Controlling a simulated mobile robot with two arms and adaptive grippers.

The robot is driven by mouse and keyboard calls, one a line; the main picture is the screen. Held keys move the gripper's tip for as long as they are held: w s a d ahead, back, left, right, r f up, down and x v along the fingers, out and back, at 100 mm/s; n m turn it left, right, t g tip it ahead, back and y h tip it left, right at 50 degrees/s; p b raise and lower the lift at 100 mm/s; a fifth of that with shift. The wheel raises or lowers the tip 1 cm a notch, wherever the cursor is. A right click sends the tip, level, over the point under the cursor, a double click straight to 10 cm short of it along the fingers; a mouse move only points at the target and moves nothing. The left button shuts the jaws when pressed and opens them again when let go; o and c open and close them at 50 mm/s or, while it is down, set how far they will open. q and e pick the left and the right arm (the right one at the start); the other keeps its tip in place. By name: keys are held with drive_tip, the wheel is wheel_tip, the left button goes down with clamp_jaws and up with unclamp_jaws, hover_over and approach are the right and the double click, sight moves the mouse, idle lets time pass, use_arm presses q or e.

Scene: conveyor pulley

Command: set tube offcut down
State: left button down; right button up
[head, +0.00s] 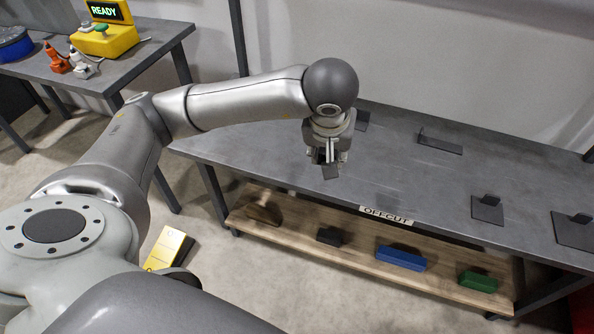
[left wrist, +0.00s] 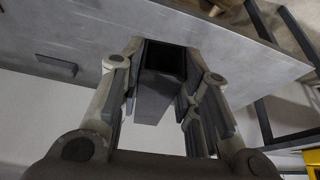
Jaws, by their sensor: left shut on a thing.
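My left gripper (head: 329,158) is over the grey table (head: 270,150), near its front edge. It is shut on the tube offcut (head: 331,172), a dark grey square piece pointing down from the fingers. I cannot tell whether the offcut touches the tabletop. A label reading OFFCUT (head: 386,216) is on the table's front edge, right of the gripper. My right gripper is not in view.
Dark angled brackets (head: 440,144) and (head: 487,208) stand on the table to the right. The wooden shelf below (head: 350,262) holds a black block (head: 330,237), a blue block (head: 401,258) and a green block (head: 478,282).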

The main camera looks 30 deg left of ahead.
use_arm(q)
wheel_tip(320, 180, down, 8)
drive_tip(key=w+a+n+y+b, duration=0.1)
drive_tip(key=a+n+b, duration=0.15)
drive_tip(key=b, duration=0.75)
approach(298, 170)
drive_tip(key=shift+w+a+n, duration=0.3)
drive_tip(key=shift+w+n, duration=0.05)
drive_tip(key=shift+w, duration=0.55)
drive_tip(key=shift+w+a+f, duration=0.2)
drive_tip(key=shift+f, duration=0.1)
drive_tip(key=shift+w+a+f+b, duration=0.15)
drive_tip(key=shift+f+b, duration=0.15)
drive_tip(key=shift+f, duration=0.6)
drive_tip(key=shift+a+f+b, duration=0.15)
drive_tip(key=shift+f+b, duration=0.15)
drive_tip(key=shift+f, duration=0.65)
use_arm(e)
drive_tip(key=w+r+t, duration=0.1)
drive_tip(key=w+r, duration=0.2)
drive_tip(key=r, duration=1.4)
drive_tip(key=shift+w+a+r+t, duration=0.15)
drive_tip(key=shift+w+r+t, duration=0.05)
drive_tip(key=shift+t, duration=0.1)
use_arm(q)
drive_tip(key=shift+f+b, duration=0.35)
drive_tip(key=shift+f, duration=0.25)
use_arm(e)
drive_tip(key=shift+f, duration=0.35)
